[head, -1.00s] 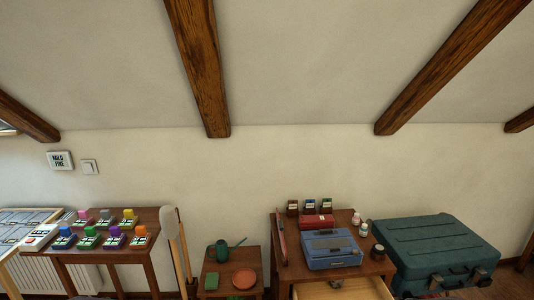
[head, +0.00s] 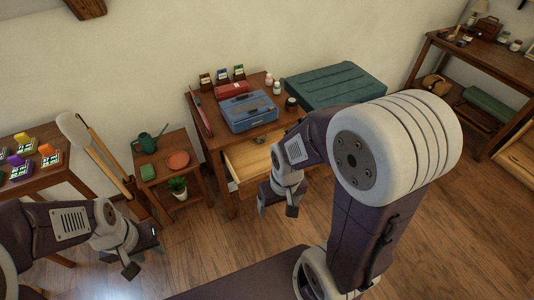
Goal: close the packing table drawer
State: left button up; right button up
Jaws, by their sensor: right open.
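The packing table (head: 211,136) stands against the wall near the middle of the head view. Its wooden drawer (head: 246,159) is pulled open toward me and its inside shows; part of it is hidden behind my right arm. My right gripper (head: 277,204) is open and points down in front of the drawer, at its right side in the picture. I cannot tell whether it touches the drawer front. My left gripper (head: 143,256) is at the lower left, apart from the table, and its jaw state is unclear.
A blue case (head: 249,112), a red box (head: 231,90) and several jars lie on the table. A green suitcase (head: 335,84) stands to its right. A small side table (head: 160,149) with a watering can (head: 146,141) stands left. Wooden floor (head: 215,240) lies clear in front.

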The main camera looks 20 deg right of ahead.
aim_at(265, 148)
jog(key=z, duration=1.05)
